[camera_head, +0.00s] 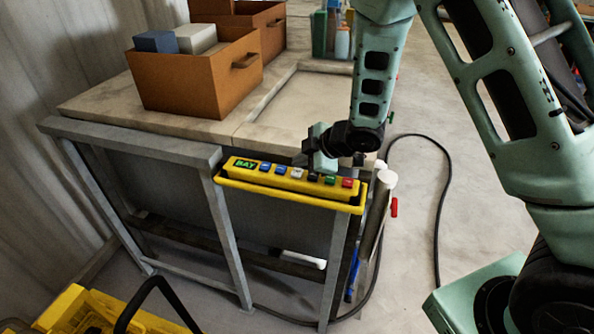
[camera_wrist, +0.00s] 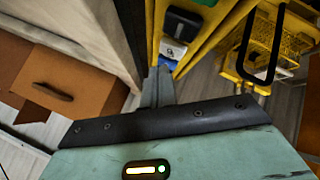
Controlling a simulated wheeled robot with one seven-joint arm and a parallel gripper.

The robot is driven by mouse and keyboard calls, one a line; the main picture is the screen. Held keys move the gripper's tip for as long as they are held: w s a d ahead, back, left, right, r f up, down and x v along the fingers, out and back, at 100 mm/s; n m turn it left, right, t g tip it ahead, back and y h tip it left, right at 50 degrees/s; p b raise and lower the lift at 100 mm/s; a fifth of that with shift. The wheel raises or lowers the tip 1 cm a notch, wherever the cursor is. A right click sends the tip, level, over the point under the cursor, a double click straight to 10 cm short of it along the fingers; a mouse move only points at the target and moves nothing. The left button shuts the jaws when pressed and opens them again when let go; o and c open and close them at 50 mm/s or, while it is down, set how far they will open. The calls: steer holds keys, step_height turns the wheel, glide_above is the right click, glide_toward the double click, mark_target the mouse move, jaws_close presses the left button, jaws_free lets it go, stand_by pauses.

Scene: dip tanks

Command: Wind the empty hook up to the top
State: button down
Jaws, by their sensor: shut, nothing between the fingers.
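A yellow control box (camera_head: 290,180) with a green "BAY" label and a row of coloured buttons sits in a yellow holder on the front of the bench. The row has blue buttons, a white one (camera_head: 297,172), a black one, a green one (camera_head: 330,181) and a red one (camera_head: 347,183). My gripper (camera_head: 305,161) is shut and empty just above the middle of the row. In the wrist view its fingertips (camera_wrist: 158,72) are close to the white button (camera_wrist: 172,49), beside the black button (camera_wrist: 183,25). I cannot tell if they touch. No hook is recognisable in either view.
Orange-brown bins (camera_head: 195,84) stand on the bench (camera_head: 95,103) behind the box. A pale tube (camera_head: 378,215) and a black cable (camera_head: 441,190) are at the bench's right end. A yellow basket with a black handle (camera_head: 75,311) is at lower left.

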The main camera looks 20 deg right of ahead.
mark_target(301, 173)
steer(key=shift+r+p, duration=1.85)
steer(key=shift+r, duration=0.7)
steer(key=shift+f, duration=0.1)
